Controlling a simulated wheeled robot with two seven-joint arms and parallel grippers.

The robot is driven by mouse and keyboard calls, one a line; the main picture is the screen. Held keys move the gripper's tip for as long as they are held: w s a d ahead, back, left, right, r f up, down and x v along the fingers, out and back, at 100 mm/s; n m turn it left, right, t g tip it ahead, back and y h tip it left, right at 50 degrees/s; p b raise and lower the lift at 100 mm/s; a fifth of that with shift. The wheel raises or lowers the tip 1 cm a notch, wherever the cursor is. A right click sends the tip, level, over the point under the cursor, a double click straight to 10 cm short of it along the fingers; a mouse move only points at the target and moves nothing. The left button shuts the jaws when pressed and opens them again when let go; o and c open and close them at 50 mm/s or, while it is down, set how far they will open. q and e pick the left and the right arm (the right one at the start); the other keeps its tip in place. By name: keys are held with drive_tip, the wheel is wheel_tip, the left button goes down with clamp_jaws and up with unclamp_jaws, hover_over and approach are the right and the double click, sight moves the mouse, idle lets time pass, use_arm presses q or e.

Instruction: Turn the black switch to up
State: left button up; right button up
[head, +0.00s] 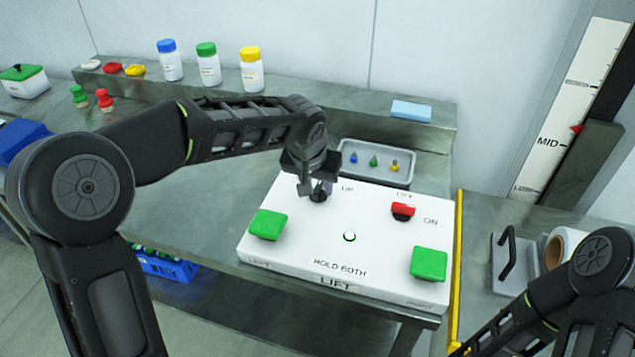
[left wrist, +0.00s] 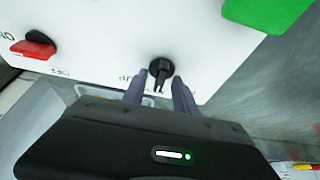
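The black switch (head: 321,192) sits on the white panel (head: 300,212), by the printed word UP. It is a round black knob with a narrow handle, and my left gripper partly hides it in the head view. In the left wrist view, the black switch (left wrist: 160,69) lies between the two fingertips of my left gripper (left wrist: 159,82). The fingers are apart, one on each side of the handle, with gaps showing. The left gripper (head: 312,189) is pointed down over the panel in the head view. My right arm enters at the lower right; its gripper is out of view.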

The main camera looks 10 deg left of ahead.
use_arm(q)
drive_tip(key=shift+c, duration=0.5)
clamp_jaws()
